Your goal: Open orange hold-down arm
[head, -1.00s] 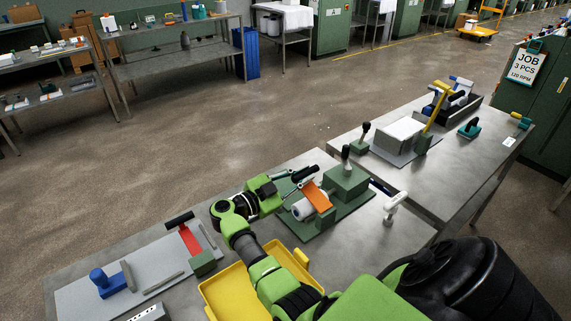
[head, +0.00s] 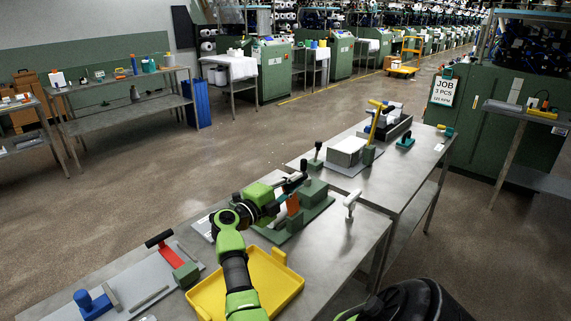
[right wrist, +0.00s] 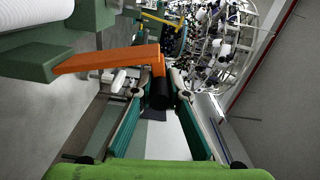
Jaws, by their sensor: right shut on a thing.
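The orange hold-down arm (head: 293,205) is on the green fixture (head: 313,196) on the near bench. In the right wrist view the orange arm (right wrist: 112,62) runs from a green block at left to a black grip (right wrist: 160,94) at its end. My right gripper (right wrist: 163,88) is shut on that black grip, one finger on each side. In the head view my right gripper (head: 288,184) is above the fixture and partly covers it. A white ribbed roll (right wrist: 45,14) shows beside the arm in the right wrist view. My left gripper is not in view.
A yellow tray (head: 284,291) lies in front of the fixture. A red arm with a black grip (head: 170,254) is at left. A white T-handle (head: 351,203) stands to the right. The second bench behind holds a yellow-armed fixture (head: 376,122).

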